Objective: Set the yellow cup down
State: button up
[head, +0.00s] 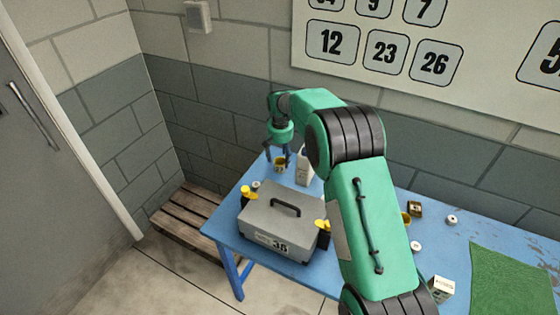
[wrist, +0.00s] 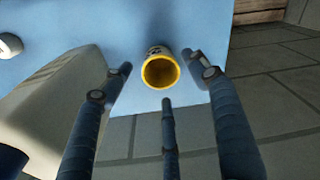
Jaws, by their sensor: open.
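The yellow cup (wrist: 160,68) stands on the blue table (head: 400,184), close to the table's edge in the wrist view. Its open mouth, with a yellow rim, faces my wrist camera, and a dark marking shows on its pale outer side. In the head view the cup (head: 281,162) is small at the table's far left corner, below my gripper (head: 280,148). My gripper (wrist: 163,80) is open, with its dark fingers spread around the cup. Gaps show between the cup and the fingers in the wrist view.
A white container (head: 304,168) stands just right of the cup. A grey case (head: 270,228) with a black handle lies in front. Several small items and a green mat (head: 510,280) are farther right. A wooden pallet (head: 180,215) lies on the floor at left.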

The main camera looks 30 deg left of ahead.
notch_tip(320, 180, up, 8)
jog(key=p, duration=0.1)
jog(key=shift+s+d+f, duration=0.2)
jog(key=shift+s+f, duration=0.05)
jog(key=shift+s, duration=0.05)
dwell(0.6)
jog(key=d+r+m+t, duration=0.1)
jog(key=d+r+m, duration=0.1)
jog(key=d+r, duration=1.6)
jog(key=s+d+r+m+t, duration=0.1)
jog(key=s+d+r, duration=0.4)
jog(key=d+r, duration=0.3)
jog(key=s+d+r, duration=0.5)
jog(key=d, duration=0.5)
jog(key=s+d+r+m+t, duration=0.1)
jog(key=s+d+r, duration=0.1)
jog(key=s+d, duration=0.65)
jog(key=s+d+r+m+t, duration=0.1)
jog(key=s+d+r, duration=0.1)
jog(key=s+d, duration=0.65)
jog(key=s+d+f, duration=0.3)
jog(key=s+d, duration=0.1)
jog(key=s, duration=0.5)
jog(key=s+d+f+m, duration=0.1)
jog(key=s+d+f, duration=0.2)
jog(key=s, duration=0.5)
jog(key=shift+s+d+m+t, duration=0.3)
jog(key=shift+s+d+t, duration=0.1)
jog(key=shift+d, duration=0.35)
